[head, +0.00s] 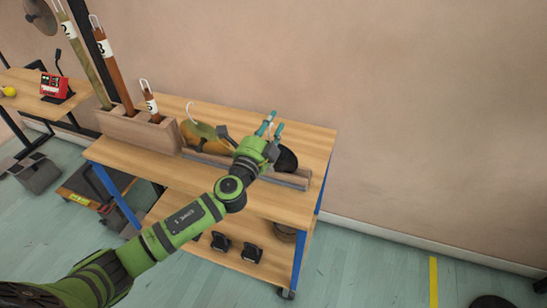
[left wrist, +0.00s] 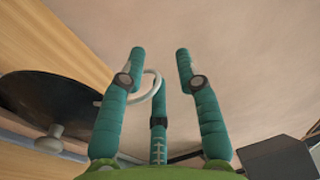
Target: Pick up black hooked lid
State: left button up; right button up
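The black hooked lid (head: 287,159) stands on edge in the long slotted rack on the table, just right of my left gripper and partly hidden behind it. In the left wrist view the dark lid (left wrist: 45,100) lies at the left, with a grey knob on its face. Its pale curved hook (left wrist: 155,82) passes by the left finger and shows in the gap between the fingers. My left gripper (head: 269,124) has its teal fingers apart; they also show spread in the left wrist view (left wrist: 160,65). I cannot tell whether a finger touches the hook. My right gripper is not in view.
An ochre hooked lid (head: 198,136) stands left in the same rack (head: 290,181). A wooden holder (head: 145,132) with several labelled tubes stands at the table's left. The table's right end (head: 318,142) is clear. A wall stands close behind.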

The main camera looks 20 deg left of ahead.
pick_arm(q)
jog(key=shift+w, duration=0.1)
grip_shut()
jog(key=shift+a+r, duration=0.1)
jog(key=shift+r, duration=0.05)
